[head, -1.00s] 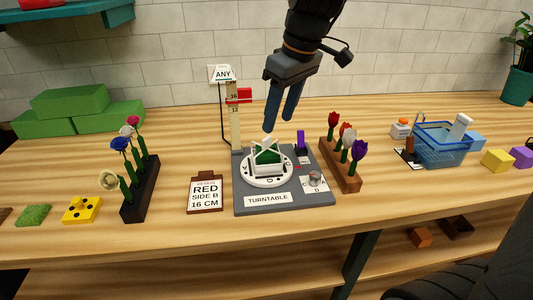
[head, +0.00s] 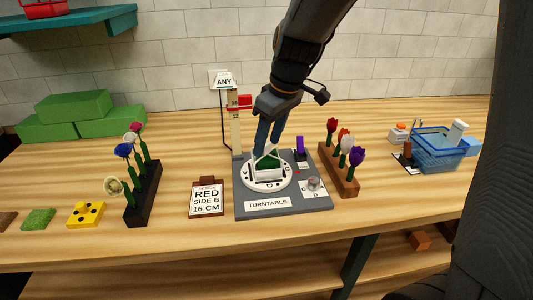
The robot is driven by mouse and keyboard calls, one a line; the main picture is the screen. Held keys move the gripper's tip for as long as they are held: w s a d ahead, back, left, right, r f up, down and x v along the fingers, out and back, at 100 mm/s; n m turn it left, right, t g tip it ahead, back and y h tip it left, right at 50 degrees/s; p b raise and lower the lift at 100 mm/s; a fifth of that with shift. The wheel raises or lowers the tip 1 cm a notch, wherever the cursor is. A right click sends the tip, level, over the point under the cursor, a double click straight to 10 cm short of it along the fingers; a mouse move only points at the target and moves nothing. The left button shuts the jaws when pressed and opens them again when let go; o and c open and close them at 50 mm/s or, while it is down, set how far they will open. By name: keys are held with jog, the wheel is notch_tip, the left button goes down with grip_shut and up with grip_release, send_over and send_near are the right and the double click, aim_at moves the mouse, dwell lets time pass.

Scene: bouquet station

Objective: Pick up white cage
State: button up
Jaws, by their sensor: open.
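The white cage (head: 267,165) stands on the round white disc of the turntable (head: 250,205), with a green block inside it. My gripper (head: 266,146) comes down from above and behind it. Its two blue fingers are apart and their tips are at the top of the cage. The fingers partly overlap the cage in the picture, so I cannot tell whether they touch it. Nothing shows held between them.
A post with a red marker (head: 238,103) stands close behind left. A flower rack (head: 143,190) and a clipboard sign (head: 207,198) are to the left. A wooden tulip rack (head: 340,178) is close on the right, with a blue basket (head: 437,150) beyond.

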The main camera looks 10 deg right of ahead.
aim_at(268, 144)
jog(key=shift+c, duration=0.4)
jog(key=c, duration=1)
jog(key=shift+r, duration=0.1)
jog(key=shift+c, duration=0.2)
notch_tip(268, 144, up, 9)
jog(key=b, duration=0.2)
notch_tip(268, 144, down, 6)
jog(key=b, duration=0.6)
jog(key=shift+f, duration=0.2)
jog(key=shift+f+b, duration=0.4)
jog(key=shift+f, duration=0.65)
